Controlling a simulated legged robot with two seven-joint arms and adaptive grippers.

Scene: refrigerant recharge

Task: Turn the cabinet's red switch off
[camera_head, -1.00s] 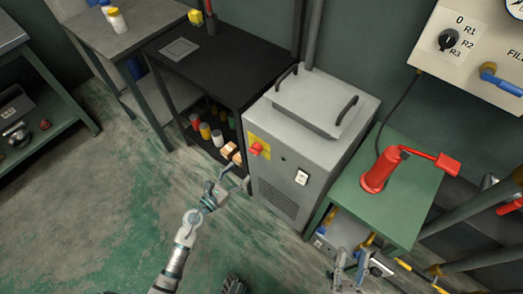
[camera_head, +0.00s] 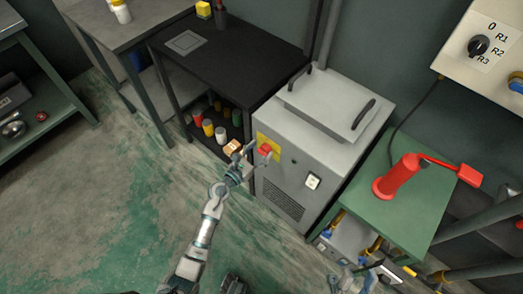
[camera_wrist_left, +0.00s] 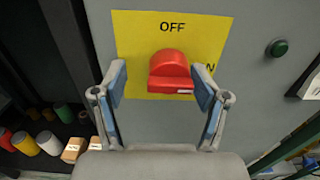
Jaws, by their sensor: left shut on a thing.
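The grey cabinet (camera_head: 330,125) stands in the middle of the head view. Its red switch (camera_head: 265,150) sits on a yellow label on the front face. In the left wrist view the red switch (camera_wrist_left: 172,72) is below the word OFF, with part of ON showing at its right. A white mark shows at the switch's lower right. My left gripper (camera_head: 256,152) is at the switch, its fingers on either side and shut on it, though a gap seems to show at the left finger. My right gripper (camera_head: 350,281) is partly visible at the bottom edge.
A black table (camera_head: 235,50) with several cans beneath stands left of the cabinet. A green table (camera_head: 440,190) with a red tool (camera_head: 398,177) stands to its right. A green button (camera_wrist_left: 278,48) is right of the switch. The floor in front is clear.

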